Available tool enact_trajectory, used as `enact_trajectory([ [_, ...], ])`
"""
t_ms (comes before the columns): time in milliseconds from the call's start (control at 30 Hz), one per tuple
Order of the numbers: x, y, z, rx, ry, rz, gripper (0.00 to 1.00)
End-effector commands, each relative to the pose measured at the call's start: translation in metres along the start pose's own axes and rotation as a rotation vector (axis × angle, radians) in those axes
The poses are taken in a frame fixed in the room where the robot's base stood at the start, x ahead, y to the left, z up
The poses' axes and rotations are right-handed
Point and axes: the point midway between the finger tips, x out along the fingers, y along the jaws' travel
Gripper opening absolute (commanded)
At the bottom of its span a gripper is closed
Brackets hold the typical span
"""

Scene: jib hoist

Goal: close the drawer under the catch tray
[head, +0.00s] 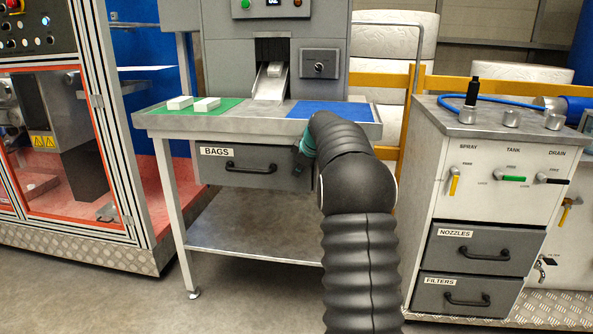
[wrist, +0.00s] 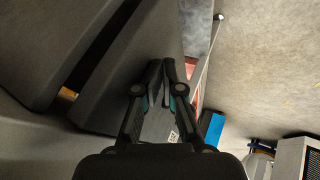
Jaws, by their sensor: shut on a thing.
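The dark grey drawer labelled BAGS (head: 213,168) hangs under the metal catch tray (head: 235,126) in the head view. Its black bar handle (head: 251,167) is at the middle of its front. How far the drawer stands out is hard to tell from here. My gripper (head: 298,169) is at the right end of the drawer front, right of the handle, partly hidden by my arm. In the wrist view my gripper (wrist: 167,75) has its fingers close together at a grey panel edge. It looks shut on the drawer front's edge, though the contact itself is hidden.
White blocks (head: 193,103) lie on the tray's green mat; a blue mat (head: 330,111) is at its right. A lower shelf (head: 255,238) lies below the drawer. A cabinet (head: 485,200) with more drawers stands at right, a framed machine (head: 70,150) at left. Floor in front is clear.

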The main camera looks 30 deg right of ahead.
Motion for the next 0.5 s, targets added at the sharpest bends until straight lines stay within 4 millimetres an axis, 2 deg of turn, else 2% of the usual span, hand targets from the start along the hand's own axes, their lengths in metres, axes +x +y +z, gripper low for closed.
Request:
enact_trajectory([
  [167, -0.001, -0.009, 0.001, -0.001, 0.000, 0.005, 0.00],
  [367, -0.011, -0.036, -0.006, -0.004, 0.003, 0.003, 0.00],
  [400, -0.028, -0.030, -0.007, -0.002, 0.003, 0.005, 0.00],
  [500, -0.050, -0.030, -0.007, -0.001, 0.002, 0.004, 0.00],
])
